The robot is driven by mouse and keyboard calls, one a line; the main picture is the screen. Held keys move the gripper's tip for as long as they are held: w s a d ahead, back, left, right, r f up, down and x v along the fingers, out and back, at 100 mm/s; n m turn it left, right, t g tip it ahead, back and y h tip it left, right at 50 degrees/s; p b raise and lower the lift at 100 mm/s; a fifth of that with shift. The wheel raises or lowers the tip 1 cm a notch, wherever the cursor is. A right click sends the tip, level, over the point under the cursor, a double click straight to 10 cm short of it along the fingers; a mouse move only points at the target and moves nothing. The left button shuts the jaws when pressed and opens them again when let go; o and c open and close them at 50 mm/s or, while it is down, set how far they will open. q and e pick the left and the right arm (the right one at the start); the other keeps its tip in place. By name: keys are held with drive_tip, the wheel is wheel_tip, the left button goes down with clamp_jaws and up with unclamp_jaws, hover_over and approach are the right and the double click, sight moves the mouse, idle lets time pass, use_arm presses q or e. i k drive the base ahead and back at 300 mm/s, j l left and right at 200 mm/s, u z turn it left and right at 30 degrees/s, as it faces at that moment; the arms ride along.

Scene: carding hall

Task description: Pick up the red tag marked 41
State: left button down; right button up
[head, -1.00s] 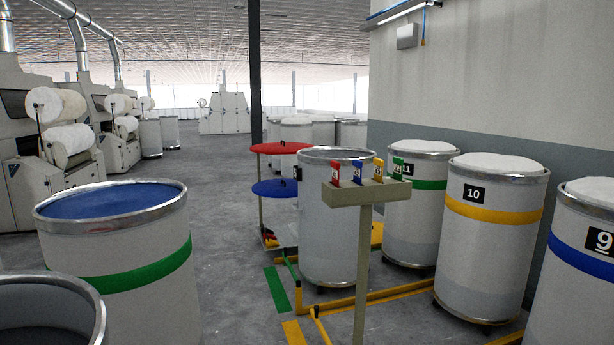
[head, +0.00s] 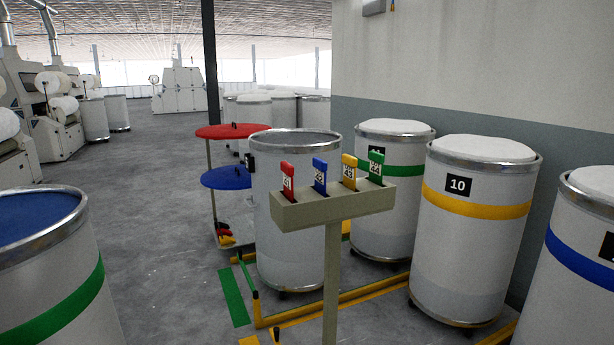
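The red tag (head: 287,182) stands upright at the left end of a beige holder (head: 333,208) on a post, in the middle of the head view. A white label on its front looks like 41, though it is small. To its right in the same holder stand a blue tag (head: 320,175), a yellow tag (head: 349,171) and a green tag (head: 376,166). Neither of my grippers is in view.
An open can (head: 295,210) stands close behind the holder. Can 10 (head: 470,235) and other full cans stand right. A blue-topped can (head: 45,270) stands near left. Yellow floor rails (head: 350,297) run beneath. Grey floor (head: 165,200) is clear at left.

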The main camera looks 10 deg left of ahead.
sight(288, 170)
drive_tip(key=i+j+z, duration=0.8)
drive_tip(key=j+z, duration=0.65)
drive_tip(key=j, duration=0.2)
drive_tip(key=j+z, duration=0.45)
drive_tip(key=j, duration=0.2)
drive_tip(key=j+z, duration=0.45)
drive_tip(key=j, duration=0.4)
